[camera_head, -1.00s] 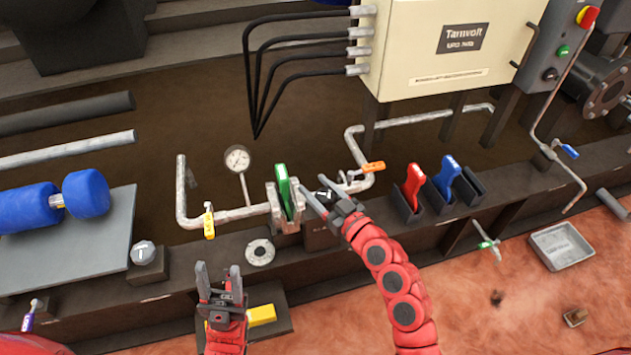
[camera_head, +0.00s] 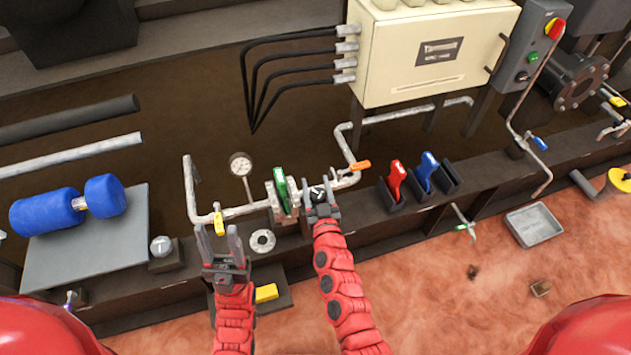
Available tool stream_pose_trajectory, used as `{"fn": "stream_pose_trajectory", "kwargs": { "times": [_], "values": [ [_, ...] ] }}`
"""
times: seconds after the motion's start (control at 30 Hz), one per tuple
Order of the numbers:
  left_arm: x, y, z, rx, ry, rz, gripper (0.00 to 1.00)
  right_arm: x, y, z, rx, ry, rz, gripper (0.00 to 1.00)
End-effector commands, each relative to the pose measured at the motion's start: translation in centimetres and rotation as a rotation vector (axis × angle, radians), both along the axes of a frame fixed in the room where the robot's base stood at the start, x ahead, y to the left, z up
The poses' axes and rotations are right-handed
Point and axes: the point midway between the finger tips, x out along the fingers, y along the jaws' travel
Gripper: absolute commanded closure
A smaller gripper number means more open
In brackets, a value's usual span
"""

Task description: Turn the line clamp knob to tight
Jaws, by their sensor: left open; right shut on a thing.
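The line clamp knob (camera_head: 318,193) is a small dark knob with a white mark. It sits on the dark beam just right of the clamp (camera_head: 284,212) that holds a green cartridge (camera_head: 280,188). My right gripper (camera_head: 322,208) is shut on the knob from the front and hides part of it. Whether the knob stands at tight cannot be read. My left gripper (camera_head: 217,240) is open and empty, with fingers pointing up, in front of the beam and left of a round pale ring (camera_head: 262,241).
A gauge (camera_head: 240,164) and a yellow-handled valve (camera_head: 219,223) stand by the pipe left of the clamp. An orange valve handle (camera_head: 360,165), a red cartridge (camera_head: 396,178) and a blue cartridge (camera_head: 427,171) are to the right. Another knob (camera_head: 161,246) sits further left.

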Motion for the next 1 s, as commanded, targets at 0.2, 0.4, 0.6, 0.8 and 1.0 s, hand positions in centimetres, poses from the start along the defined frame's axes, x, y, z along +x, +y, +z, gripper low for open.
{"fn": "stream_pose_trajectory", "kwargs": {
  "times": [0.2,0.4,0.6,0.8,1.0],
  "values": [
    [0.0,0.0,0.0,0.0,0.0,0.0,0.5,0.0,0.0,0.0,0.0,-0.001,-0.001,0.97],
    [0.0,0.0,0.0,0.0,0.0,0.0,0.5,0.0,0.0,0.0,0.001,-0.001,-0.001,0.27],
    [0.0,0.0,0.0,0.0,0.0,0.0,0.5,0.0,0.0,0.0,0.001,0.0,-0.001,0.11],
    [0.0,0.0,0.0,0.0,0.0,0.0,0.5,-0.1,0.0,0.0,0.001,0.0,-0.001,0.11],
    [0.0,0.0,0.4,0.0,0.0,0.0,0.5,-2.3,-0.4,-0.1,0.001,0.004,-0.001,0.11]
  ]
}}
